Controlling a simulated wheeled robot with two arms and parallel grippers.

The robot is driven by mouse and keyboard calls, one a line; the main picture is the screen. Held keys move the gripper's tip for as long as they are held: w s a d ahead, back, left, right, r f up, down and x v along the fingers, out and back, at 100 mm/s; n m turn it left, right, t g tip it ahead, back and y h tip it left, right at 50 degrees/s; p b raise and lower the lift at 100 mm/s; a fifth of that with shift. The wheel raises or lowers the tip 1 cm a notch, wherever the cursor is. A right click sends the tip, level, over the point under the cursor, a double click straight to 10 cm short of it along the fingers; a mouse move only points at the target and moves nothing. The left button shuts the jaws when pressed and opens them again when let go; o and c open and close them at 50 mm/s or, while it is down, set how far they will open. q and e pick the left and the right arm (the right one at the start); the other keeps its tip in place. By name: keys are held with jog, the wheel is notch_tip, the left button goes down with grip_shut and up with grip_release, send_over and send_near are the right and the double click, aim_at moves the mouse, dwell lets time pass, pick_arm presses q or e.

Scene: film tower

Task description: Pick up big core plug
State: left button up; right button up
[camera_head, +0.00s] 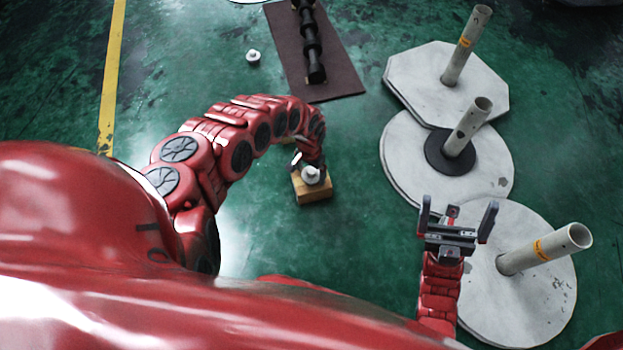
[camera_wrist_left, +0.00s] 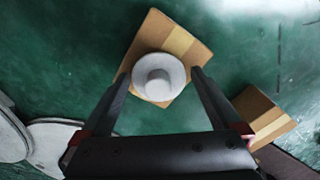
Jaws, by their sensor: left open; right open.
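A white round plug (camera_head: 311,176) with a raised knob sits on a brown box (camera_head: 318,194) in the middle of the floor. It also shows in the left wrist view (camera_wrist_left: 158,76), on the box (camera_wrist_left: 184,42). My left gripper (camera_head: 304,164) is open at the plug. In the left wrist view its fingertips (camera_wrist_left: 161,75) lie on either side of the plug; I cannot tell whether they touch it. My right gripper (camera_head: 458,208) is open and empty, over the edge of the pale round bases. A smaller-looking white plug (camera_head: 253,56) stands on the floor farther back.
Pale plates with upright tubes (camera_head: 466,45) (camera_head: 468,127) (camera_head: 545,250) stand at the right. A dark mat (camera_head: 338,70) with a black shaft (camera_head: 311,45) lies at the back. A second box (camera_wrist_left: 262,118) shows in the left wrist view. Green floor is clear between.

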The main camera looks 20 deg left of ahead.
pick_arm(q)
jog(key=shift+s+f, duration=0.1)
jog(key=shift+f, duration=0.6)
jog(key=shift+r, duration=0.15)
jog(key=c, duration=1.2)
jog(key=shift+o, duration=0.2)
